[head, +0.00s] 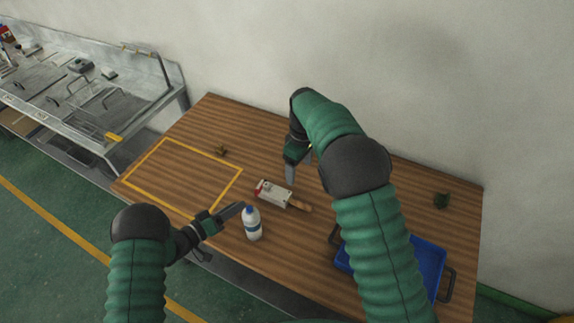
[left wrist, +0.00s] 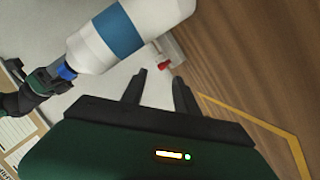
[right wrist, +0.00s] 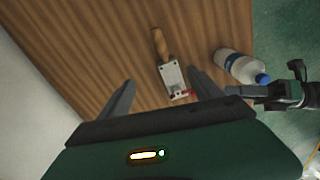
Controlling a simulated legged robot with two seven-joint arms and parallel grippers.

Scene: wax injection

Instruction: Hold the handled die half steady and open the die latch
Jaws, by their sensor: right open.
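The die (head: 274,193) is a pale metal block lying on the wooden table, with a wooden handle (head: 299,206) at its right end and a red latch part (head: 258,188) at its left end. My right gripper (head: 290,178) is open, pointing down above and behind the die, apart from it. The right wrist view shows the die (right wrist: 172,77) between and beyond its spread fingers (right wrist: 160,78). My left gripper (head: 241,206) is open and empty, left of the die by the bottle. The left wrist view shows the red latch part (left wrist: 164,65) beyond its fingers, with the block partly hidden.
A white bottle (head: 252,224) with blue cap and band stands close to my left gripper, in front of the die. A blue tray (head: 428,262) is at the right, partly behind my right arm. A yellow outline (head: 226,190) marks the table's left.

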